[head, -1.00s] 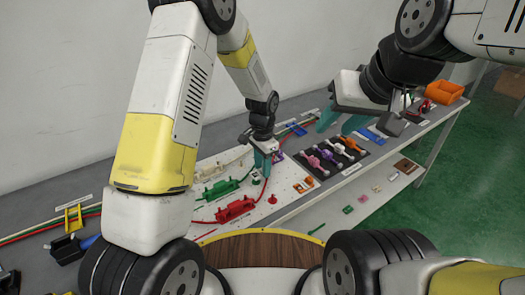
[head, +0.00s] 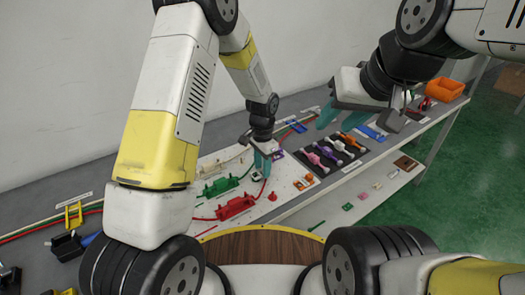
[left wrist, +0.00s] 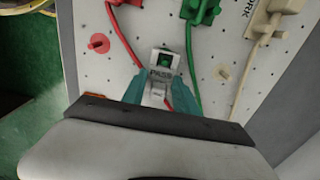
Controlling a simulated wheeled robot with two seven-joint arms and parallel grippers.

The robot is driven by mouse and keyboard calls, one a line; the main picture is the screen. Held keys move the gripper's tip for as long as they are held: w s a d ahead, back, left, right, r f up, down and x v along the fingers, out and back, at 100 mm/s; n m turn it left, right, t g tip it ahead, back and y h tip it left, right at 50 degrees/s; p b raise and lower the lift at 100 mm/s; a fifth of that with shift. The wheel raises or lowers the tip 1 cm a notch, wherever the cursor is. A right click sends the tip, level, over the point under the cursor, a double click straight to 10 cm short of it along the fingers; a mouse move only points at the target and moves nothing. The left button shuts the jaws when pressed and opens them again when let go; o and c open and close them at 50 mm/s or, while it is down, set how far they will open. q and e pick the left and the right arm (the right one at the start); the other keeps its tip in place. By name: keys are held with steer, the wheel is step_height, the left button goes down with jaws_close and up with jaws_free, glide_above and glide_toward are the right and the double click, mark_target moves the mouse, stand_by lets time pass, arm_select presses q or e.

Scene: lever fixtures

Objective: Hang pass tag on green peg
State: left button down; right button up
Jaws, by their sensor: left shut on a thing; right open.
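The pass tag (left wrist: 162,75) is white, with PASS lettering and a square opening at its top. My left gripper (left wrist: 158,92) is shut on its lower part, close over the white pegboard (left wrist: 135,72). Green shows inside the tag's opening; this looks like the green peg (left wrist: 164,60) behind or in it. I cannot tell whether the peg passes through. In the head view my left gripper (head: 262,168) is low over the board, largely hiding the tag. My right gripper (head: 382,128) is open and empty, its teal fingers wide apart above the right part of the bench.
A red peg (left wrist: 98,43) and a beige peg (left wrist: 225,72) flank the tag. Red (head: 236,207) and green (head: 220,187) lever fixtures with cables sit on the board. A dark panel with coloured levers (head: 333,152) and an orange bin (head: 443,90) lie to the right.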

arm_select(q)
steer(key=shift+f, duration=0.3)
steer(key=shift+f, duration=0.3)
steer(key=c, duration=0.9)
jaws_free()
steer(key=shift+o, duration=0.4)
steer(key=o, duration=0.4)
